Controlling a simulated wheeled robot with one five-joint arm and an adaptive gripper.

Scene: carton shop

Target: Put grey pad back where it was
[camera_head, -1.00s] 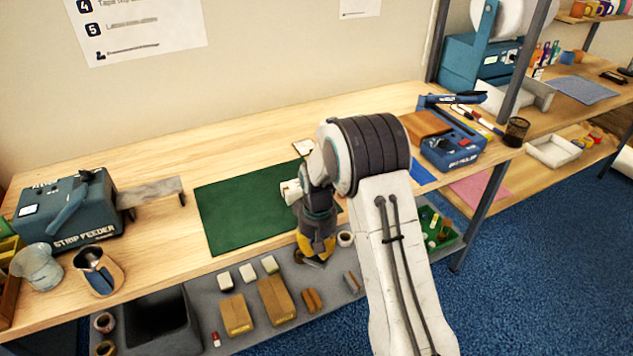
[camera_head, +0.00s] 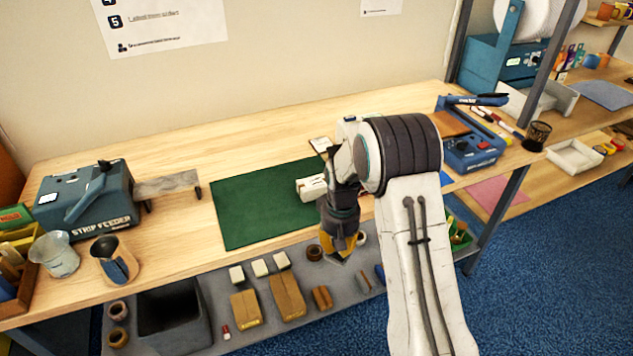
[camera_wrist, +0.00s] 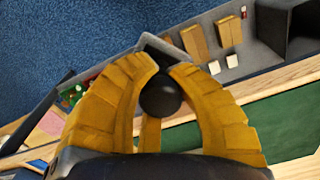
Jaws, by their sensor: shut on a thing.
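My gripper (camera_head: 340,252), with yellow fingers, points down in front of the bench's front edge, above the grey lower shelf (camera_head: 240,343). In the wrist view my gripper (camera_wrist: 166,64) is shut on the grey pad (camera_wrist: 158,43), a flat grey piece seen beyond the fingertips. A round dark part between the fingers hides some of it. In the head view only a small grey bit shows under the fingertips. Whether the pad touches anything below cannot be told.
The shelf holds cartons (camera_head: 287,297), white blocks (camera_head: 259,267), a brown roll (camera_head: 315,252) and a dark bin (camera_head: 172,318). The green mat (camera_head: 250,212) lies on the bench above. A strip feeder (camera_head: 85,205) and jugs stand left; a blue device (camera_head: 470,150) stands right.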

